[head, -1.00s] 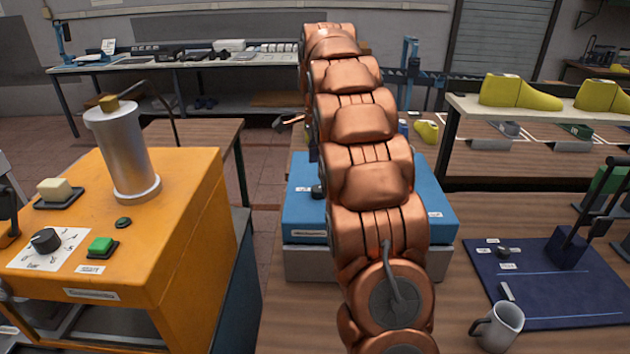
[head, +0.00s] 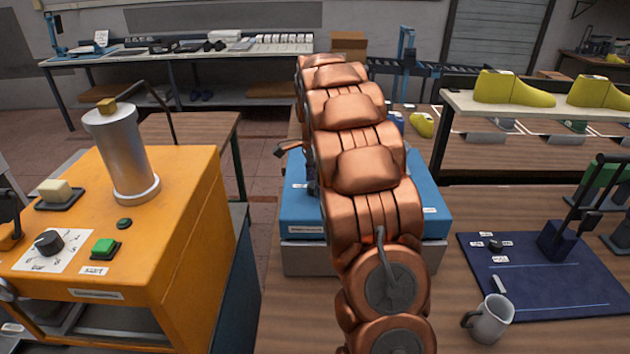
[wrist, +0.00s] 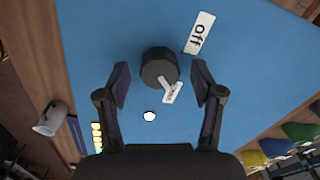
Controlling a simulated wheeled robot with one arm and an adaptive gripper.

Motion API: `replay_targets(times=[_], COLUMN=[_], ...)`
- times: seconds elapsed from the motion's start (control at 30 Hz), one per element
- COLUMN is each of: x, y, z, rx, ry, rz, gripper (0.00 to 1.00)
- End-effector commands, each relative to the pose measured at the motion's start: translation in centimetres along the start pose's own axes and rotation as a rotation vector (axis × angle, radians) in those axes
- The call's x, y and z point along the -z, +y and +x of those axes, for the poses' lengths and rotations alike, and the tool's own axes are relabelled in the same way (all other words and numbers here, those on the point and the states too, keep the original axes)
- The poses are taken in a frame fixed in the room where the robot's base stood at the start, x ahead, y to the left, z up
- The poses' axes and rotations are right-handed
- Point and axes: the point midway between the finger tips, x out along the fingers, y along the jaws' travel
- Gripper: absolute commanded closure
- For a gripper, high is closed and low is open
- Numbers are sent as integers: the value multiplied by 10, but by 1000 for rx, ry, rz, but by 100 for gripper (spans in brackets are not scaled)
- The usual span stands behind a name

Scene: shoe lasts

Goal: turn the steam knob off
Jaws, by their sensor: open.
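The steam knob (wrist: 158,67) is a dark round knob on a blue panel (wrist: 235,85) in the wrist view. A pale pointer on it runs down and right to a small white label (wrist: 173,92) whose word I cannot read. A white "off" label (wrist: 199,33) lies up and right of the knob. My gripper (wrist: 160,75) is open, its two dark fingers left and right of the knob with a gap on each side. In the head view the blue box (head: 293,213) stands behind my copper arm, which hides most of the knob area and the gripper.
An orange machine (head: 190,250) with a silver cylinder (head: 125,155) stands at left. At right are a dark blue mat (head: 540,300), a grey mug (head: 488,320) and a shelf (head: 540,105) with yellow shoe lasts (head: 510,88). A white button (wrist: 149,115) sits below the knob.

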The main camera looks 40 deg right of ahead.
Motion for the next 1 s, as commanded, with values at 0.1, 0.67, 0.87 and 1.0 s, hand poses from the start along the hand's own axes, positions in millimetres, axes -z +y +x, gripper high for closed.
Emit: replay_targets(times=[0.1, 0.67, 0.87, 1.0], x=[0, 0, 0, 0], y=[1, 0, 0, 0], z=[4, 6, 6, 6], rx=[-3, 0, -1, 0], ry=[0, 1, 1, 1], rz=[0, 0, 0, -1], gripper=[33, 60, 81, 93])
